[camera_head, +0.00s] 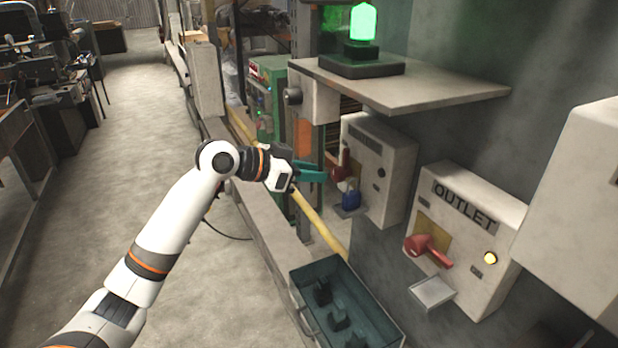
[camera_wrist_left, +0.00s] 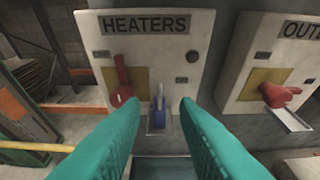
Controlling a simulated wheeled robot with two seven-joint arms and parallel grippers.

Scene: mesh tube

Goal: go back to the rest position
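My left gripper (camera_head: 312,173) has teal fingers and reaches in from the left in the head view. It is in front of the heaters box, and its fingers also show in the left wrist view (camera_wrist_left: 160,125), spread apart with nothing between them. The heaters box (camera_wrist_left: 143,50) has a red lever (camera_wrist_left: 122,88) pointing up. A blue padlock (camera_wrist_left: 158,117) stands at the box's small ledge, ahead of the open fingers; it also shows in the head view (camera_head: 351,200). My right gripper is not in view.
The outlet box (camera_head: 465,235) with a red lever (camera_head: 428,250) is at the right. A teal bin (camera_head: 345,300) holding dark items is below. A green lamp (camera_head: 362,24) stands on a shelf (camera_head: 440,85) above. A yellow rail (camera_head: 318,222) runs below the gripper.

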